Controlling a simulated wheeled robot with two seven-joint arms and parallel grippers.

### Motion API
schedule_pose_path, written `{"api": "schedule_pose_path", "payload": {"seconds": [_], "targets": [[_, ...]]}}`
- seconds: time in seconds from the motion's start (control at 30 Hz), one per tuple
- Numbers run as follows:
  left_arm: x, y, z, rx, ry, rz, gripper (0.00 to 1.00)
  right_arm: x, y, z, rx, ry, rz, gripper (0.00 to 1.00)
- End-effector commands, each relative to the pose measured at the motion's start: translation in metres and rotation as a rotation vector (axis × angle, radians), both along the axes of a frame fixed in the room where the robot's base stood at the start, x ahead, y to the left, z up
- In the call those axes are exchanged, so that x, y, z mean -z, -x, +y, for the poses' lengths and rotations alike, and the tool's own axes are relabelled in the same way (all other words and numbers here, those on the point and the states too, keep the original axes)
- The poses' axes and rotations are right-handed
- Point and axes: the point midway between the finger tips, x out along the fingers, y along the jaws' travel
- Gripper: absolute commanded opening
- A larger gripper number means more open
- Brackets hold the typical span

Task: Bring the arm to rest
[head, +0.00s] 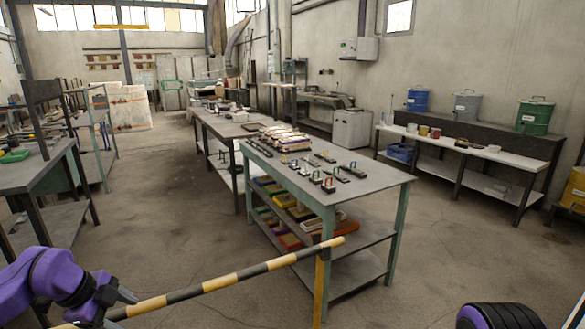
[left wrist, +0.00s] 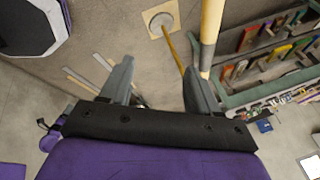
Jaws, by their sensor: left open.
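My left arm (head: 50,280) is purple and comes in at the bottom left of the head view. My left gripper (head: 118,306) is beside the near end of a black-and-yellow striped bar (head: 240,275). In the left wrist view the left gripper (left wrist: 158,68) has its two grey fingers apart with nothing held between them. The bar also shows there as a pale length (left wrist: 211,30) by the right finger; whether they touch I cannot tell. My right gripper is not in view. No ladle is visible.
The bar's far end meets a yellow post (head: 319,285). Behind it stands a green-legged table (head: 385,181) with small items on top and trays below. A bench with buckets (head: 535,117) is at the right. Concrete floor (head: 150,220) is open at left centre.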

Motion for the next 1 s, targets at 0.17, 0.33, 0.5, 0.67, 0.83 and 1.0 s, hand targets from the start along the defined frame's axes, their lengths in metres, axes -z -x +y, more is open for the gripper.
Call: {"api": "schedule_pose_path", "payload": {"seconds": [0.17, 0.33, 0.5, 0.67, 0.83, 1.0], "targets": [[0.032, -0.002, -0.007, 0.351, -0.274, -0.077, 0.61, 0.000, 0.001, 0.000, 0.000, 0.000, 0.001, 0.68], [0.088, 0.002, -0.043, 0.946, -0.631, -0.099, 0.61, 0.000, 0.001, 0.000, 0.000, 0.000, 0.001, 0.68], [0.171, 0.041, -0.106, 1.899, -1.000, -0.087, 0.61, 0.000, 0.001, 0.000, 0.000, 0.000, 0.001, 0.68], [0.251, 0.138, -0.148, -2.849, 1.074, 0.108, 0.61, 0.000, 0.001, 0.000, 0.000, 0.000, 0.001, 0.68], [0.288, 0.243, -0.125, -2.240, 0.516, 0.111, 0.61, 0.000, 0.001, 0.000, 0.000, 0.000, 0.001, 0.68], [0.289, 0.277, -0.090, -2.046, 0.309, 0.047, 0.61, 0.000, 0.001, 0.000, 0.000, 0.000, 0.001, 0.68]]}}
